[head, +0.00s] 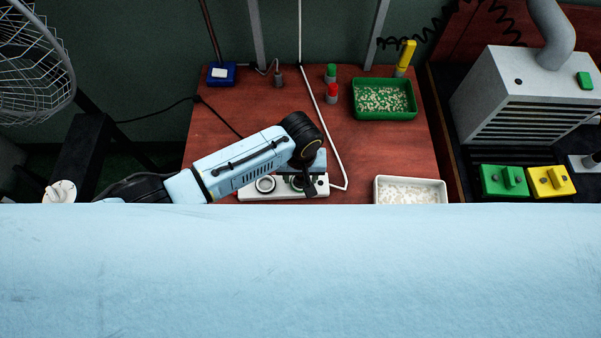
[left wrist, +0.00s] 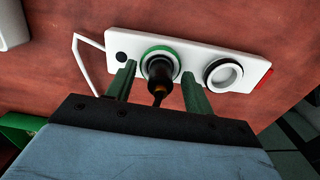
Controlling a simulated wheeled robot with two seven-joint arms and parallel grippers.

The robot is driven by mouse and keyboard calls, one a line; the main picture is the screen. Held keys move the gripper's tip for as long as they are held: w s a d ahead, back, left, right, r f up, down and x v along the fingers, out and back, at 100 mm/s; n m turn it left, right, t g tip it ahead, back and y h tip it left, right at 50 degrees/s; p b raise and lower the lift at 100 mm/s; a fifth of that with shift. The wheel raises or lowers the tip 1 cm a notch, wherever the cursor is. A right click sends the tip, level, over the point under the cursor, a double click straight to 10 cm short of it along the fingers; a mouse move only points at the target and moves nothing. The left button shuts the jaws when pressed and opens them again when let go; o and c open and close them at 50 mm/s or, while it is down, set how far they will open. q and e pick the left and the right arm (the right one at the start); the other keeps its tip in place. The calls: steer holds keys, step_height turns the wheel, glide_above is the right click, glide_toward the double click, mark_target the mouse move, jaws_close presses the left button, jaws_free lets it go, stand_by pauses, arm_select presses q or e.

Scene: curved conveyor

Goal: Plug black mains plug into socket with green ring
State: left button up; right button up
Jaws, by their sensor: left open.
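The white socket strip (head: 247,194) lies on the red-brown table and also shows in the left wrist view (left wrist: 197,60). One socket has a green ring (left wrist: 165,49), the other a black ring (left wrist: 223,74). The black mains plug (left wrist: 160,72) is at the green-ringed socket, its cord end towards me; it looks inserted, but I cannot tell how deep. My left gripper (left wrist: 158,82) is open, with one green finger on each side of the plug and visible gaps. In the head view the left gripper (head: 308,180) is over the strip and hides part of it. My right gripper is not in view.
A white tray (head: 445,194) of pale pieces stands right of the strip, a green tray (head: 384,116) behind it. Red (head: 332,97) and green (head: 330,77) capped items and a blue block (head: 221,78) stand farther back. A white cable (head: 325,125) crosses the table.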

arm_select(q)
steer(key=shift+r, duration=0.1)
step_height(320, 180, up, 13)
steer(key=p, duration=0.2)
stand_by(0.7)
